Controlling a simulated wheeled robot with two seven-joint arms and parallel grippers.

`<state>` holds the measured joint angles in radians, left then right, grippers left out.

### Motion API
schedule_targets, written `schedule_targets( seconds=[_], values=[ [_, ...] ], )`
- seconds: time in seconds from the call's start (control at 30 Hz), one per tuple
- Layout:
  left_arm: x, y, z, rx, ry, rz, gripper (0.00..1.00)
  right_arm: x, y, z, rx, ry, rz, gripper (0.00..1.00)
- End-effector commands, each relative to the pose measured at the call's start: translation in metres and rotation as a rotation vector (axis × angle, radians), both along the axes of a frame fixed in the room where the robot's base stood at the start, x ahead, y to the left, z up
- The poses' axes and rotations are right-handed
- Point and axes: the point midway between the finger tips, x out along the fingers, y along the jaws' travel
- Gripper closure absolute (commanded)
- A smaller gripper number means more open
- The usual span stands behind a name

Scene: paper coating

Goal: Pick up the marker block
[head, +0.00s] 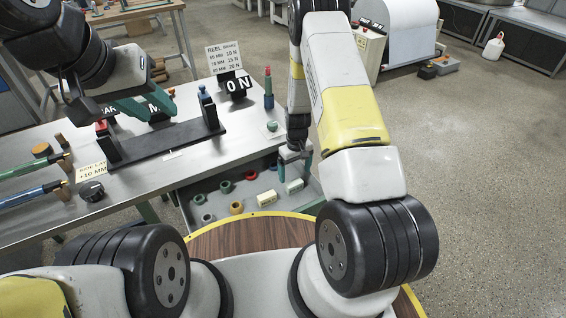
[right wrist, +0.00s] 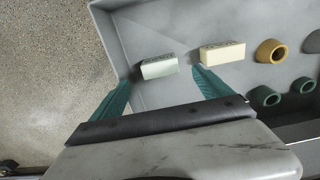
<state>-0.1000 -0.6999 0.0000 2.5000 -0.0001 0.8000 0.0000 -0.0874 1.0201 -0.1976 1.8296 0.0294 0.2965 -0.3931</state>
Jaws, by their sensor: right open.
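Two small lettered blocks lie in the grey drawer tray (head: 225,187); their lettering is too small to read. The pale grey-white block (head: 294,186) is nearer the tray's right end, and it also shows in the right wrist view (right wrist: 159,68). The cream block (head: 267,198) lies beside it, also in the right wrist view (right wrist: 222,54). My right gripper (head: 295,168) is open above the tray. In the right wrist view its teal fingers (right wrist: 161,78) are spread, with the pale block between their lines, ungripped. My left gripper (head: 148,104) hangs over the bench; its jaw gap is unclear.
Several coloured rings, including a yellow one (right wrist: 272,51), lie in the tray beside the blocks. The tray walls surround them. A black stand (head: 165,142) and a reel sign (head: 223,57) are on the bench (head: 235,145). Handled tools lie at the bench's left.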

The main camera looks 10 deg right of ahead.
Motion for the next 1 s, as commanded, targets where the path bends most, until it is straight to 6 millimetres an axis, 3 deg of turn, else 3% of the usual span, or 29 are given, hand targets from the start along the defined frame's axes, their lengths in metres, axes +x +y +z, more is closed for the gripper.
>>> schedule_targets(
  seconds=[0.53, 0.87, 1.0],
  values=[
    [0.0, 0.0, 0.0, 0.0, 0.0, 0.0, 0.64, -0.001, 0.0, -0.07, -0.001, 0.003, 0.0, 0.11],
    [0.0, 0.0, 0.0, 0.0, 0.0, 0.0, 0.64, 0.0, 0.0, -0.078, -0.001, 0.0, 0.0, 0.11],
    [0.0, 0.0, 0.0, 0.0, 0.0, 0.0, 0.64, 0.0, 0.0, -0.078, 0.0, 0.0, 0.0, 0.36]
  ],
)
